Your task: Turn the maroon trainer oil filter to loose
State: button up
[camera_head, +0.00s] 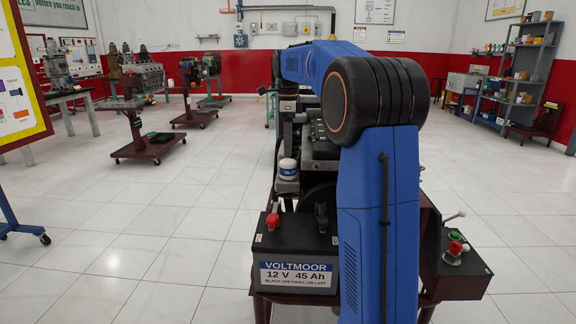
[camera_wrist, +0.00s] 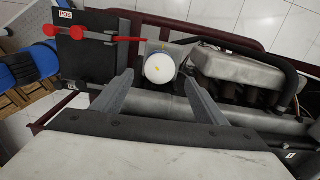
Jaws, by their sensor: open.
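A white round-topped canister with a blue label (camera_head: 288,169), apparently the oil filter, stands on the near left side of the engine on the maroon trainer (camera_head: 262,303). In the wrist view its round white top (camera_wrist: 159,69) shows from above, between the tips of my open gripper (camera_wrist: 156,77). The fingers lie on either side of it, with a gap on both sides. I cannot tell the height between the tips and the canister.
A black battery (camera_head: 297,262) stands in front of the canister, with a red terminal cap. A control box (camera_head: 455,268) with a lever and knobs sits at the right. In the wrist view, a red-handled part (camera_wrist: 70,33) and a grey engine cover (camera_wrist: 235,67) flank the canister.

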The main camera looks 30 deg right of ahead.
aim_at(288, 160)
notch_tip(288, 160, down, 8)
jog(key=shift+f, duration=0.1)
dwell(0.4)
jog(key=c, duration=1)
